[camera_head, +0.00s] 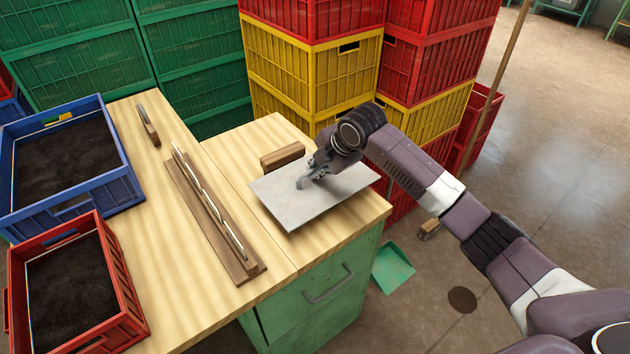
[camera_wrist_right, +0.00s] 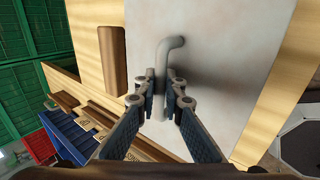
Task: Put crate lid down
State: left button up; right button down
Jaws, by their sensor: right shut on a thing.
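The crate lid (camera_head: 316,205) is a flat light-grey plate with a bent grey handle on top. It is at the right end of the wooden table, and I cannot tell whether it touches the wood. My right gripper (camera_head: 306,182) is above the lid and shut on its handle. In the right wrist view the lid (camera_wrist_right: 215,60) fills the middle, and the handle (camera_wrist_right: 172,48) stands between the fingers of my right gripper (camera_wrist_right: 160,90). My left gripper is not in view.
A blue crate (camera_head: 130,188) and a red crate (camera_head: 120,290), both holding dark material, stand at the left. A wooden rack (camera_head: 205,215) lies mid-table. A wooden block (camera_head: 282,157) is behind the lid. Stacked yellow crates (camera_head: 300,75) stand behind the table.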

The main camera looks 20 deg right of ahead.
aim_at(317, 181)
notch_tip(317, 181, down, 5)
jog(key=c, duration=2)
grip_release()
jog(key=shift+c, duration=0.2)
jog(key=v, duration=1.2)
jog(key=shift+a+r, duration=0.1)
